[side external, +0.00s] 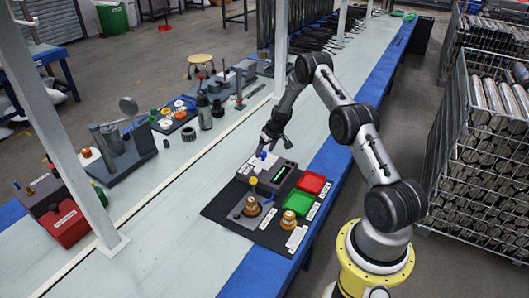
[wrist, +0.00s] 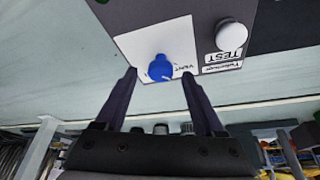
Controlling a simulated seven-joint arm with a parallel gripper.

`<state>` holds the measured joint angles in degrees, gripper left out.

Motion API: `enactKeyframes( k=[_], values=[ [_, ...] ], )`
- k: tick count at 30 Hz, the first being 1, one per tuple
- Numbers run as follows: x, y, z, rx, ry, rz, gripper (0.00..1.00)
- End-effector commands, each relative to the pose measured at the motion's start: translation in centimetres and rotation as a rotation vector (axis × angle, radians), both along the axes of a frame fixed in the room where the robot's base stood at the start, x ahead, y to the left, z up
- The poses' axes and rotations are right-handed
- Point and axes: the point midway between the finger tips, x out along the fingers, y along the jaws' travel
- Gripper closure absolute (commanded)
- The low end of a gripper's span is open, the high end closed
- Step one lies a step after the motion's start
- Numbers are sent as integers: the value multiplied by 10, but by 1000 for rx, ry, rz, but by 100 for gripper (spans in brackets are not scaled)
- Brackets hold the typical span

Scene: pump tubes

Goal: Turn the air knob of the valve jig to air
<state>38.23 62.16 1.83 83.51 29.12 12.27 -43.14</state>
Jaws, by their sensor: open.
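The valve jig (side external: 285,174) is a grey box with a lit green display and a white label plate, on a black mat. Its blue air knob (side external: 263,155) stands on the white plate and shows large in the wrist view (wrist: 161,70). A small nub on the knob points toward the top of that view. The word VENT is printed just right of the knob; an AIR mark cannot be made out. My gripper (wrist: 159,76) is open, with one finger on each side of the knob and a gap on both sides. It also shows above the jig in the side view (side external: 268,143).
A white TEST button (wrist: 231,35) stands beside the knob. Tools and fixtures line the bench's far side. Pale bench around the mat is clear.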

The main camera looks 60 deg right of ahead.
Motion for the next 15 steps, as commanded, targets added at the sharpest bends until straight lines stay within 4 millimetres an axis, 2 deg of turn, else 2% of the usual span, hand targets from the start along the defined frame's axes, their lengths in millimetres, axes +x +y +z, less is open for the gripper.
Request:
enactKeyframes(
  k=[4, 14, 15],
  values=[
    [3, -1, -9, 0, 0, 0, 29],
    [4, -1, -11, 0, 0, 0, 29],
    [4, -1, -11, 0, 0, 0, 36]
  ],
)
